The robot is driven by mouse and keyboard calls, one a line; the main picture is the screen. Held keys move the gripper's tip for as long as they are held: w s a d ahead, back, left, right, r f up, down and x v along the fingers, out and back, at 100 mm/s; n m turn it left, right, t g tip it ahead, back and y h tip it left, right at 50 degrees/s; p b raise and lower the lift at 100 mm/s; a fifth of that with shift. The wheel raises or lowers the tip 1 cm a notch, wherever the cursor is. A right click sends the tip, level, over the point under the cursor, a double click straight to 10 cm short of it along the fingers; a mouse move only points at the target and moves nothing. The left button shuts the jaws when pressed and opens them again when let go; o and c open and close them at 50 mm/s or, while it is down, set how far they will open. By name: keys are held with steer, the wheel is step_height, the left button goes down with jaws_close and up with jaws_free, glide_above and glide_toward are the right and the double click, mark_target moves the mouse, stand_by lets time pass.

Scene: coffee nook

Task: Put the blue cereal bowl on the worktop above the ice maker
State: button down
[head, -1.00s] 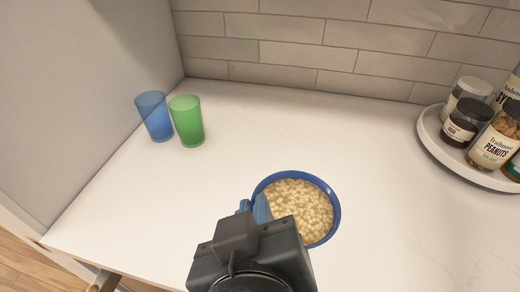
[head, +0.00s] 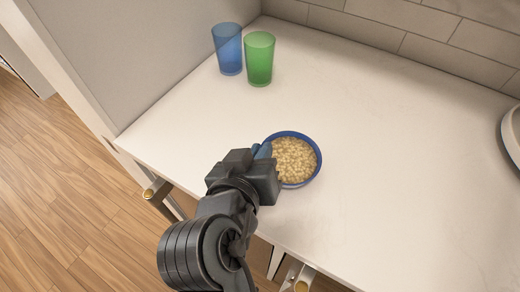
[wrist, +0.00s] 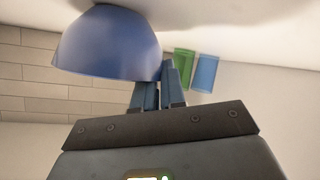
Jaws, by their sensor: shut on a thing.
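The blue cereal bowl (head: 318,163) is full of pale cereal and looks upright over the white worktop (head: 400,170). In the wrist view, which looks upside down, the bowl's smooth blue outside (wrist: 105,45) fills the upper left. My gripper (head: 264,152) is shut on the bowl's left rim; its blue fingers also show in the wrist view (wrist: 157,88). The bowl's base is close to the worktop, but I cannot tell whether it touches. The ice maker is not identifiable in these frames.
A blue cup (head: 228,50) and a green cup (head: 260,60) stand at the back left by the side panel. A round tray edge (head: 513,135) shows at the far right. The worktop right of the bowl is clear. Brass-coloured handles (head: 157,188) project below the front edge.

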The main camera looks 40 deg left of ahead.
steer(key=c, duration=1.2)
jaws_free()
steer(key=shift+f, duration=0.1)
steer(key=b+v, duration=0.1)
steer(key=v, duration=1.1)
steer(key=shift+o, duration=0.4)
